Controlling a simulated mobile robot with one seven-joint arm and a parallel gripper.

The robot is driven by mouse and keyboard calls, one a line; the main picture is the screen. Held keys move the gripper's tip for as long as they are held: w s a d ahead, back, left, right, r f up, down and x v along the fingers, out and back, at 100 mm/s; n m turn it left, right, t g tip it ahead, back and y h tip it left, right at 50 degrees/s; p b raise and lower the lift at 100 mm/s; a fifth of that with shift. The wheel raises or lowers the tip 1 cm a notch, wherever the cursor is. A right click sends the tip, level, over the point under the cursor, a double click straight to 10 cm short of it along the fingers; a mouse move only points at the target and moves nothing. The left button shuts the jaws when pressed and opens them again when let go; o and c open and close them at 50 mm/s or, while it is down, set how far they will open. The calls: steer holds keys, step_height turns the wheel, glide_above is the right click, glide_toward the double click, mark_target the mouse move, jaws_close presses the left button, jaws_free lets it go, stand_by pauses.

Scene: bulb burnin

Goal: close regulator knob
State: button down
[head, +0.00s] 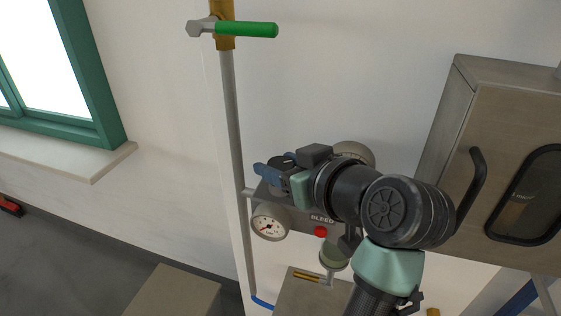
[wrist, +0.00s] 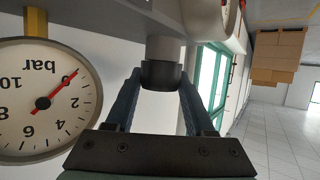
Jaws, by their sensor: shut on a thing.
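The regulator knob (wrist: 161,75) is a short black cylinder under a grey collar in the wrist view. My gripper (wrist: 158,88) has its two blue fingers closed on the knob's sides, one on each side. In the head view my gripper (head: 270,172) is at the left end of the grey regulator panel (head: 300,217), and my wrist hides most of that area. A round gauge (wrist: 42,100) with a red needle, marked "bar", sits left of the knob in the wrist view. The same kind of gauge (head: 269,222) shows below my gripper in the head view.
A grey vertical pipe (head: 234,130) runs just left of my gripper, with a green lever valve (head: 246,30) above. A red button (head: 320,231) sits under the "BLEED" label. A second gauge (head: 354,155) is partly hidden behind my wrist. A metal cabinet (head: 500,120) stands right.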

steer(key=c, duration=0.5)
jaws_free()
steer(key=b+v, duration=0.1)
steer(key=v, duration=1.2)
steer(key=shift+d+f, duration=0.1)
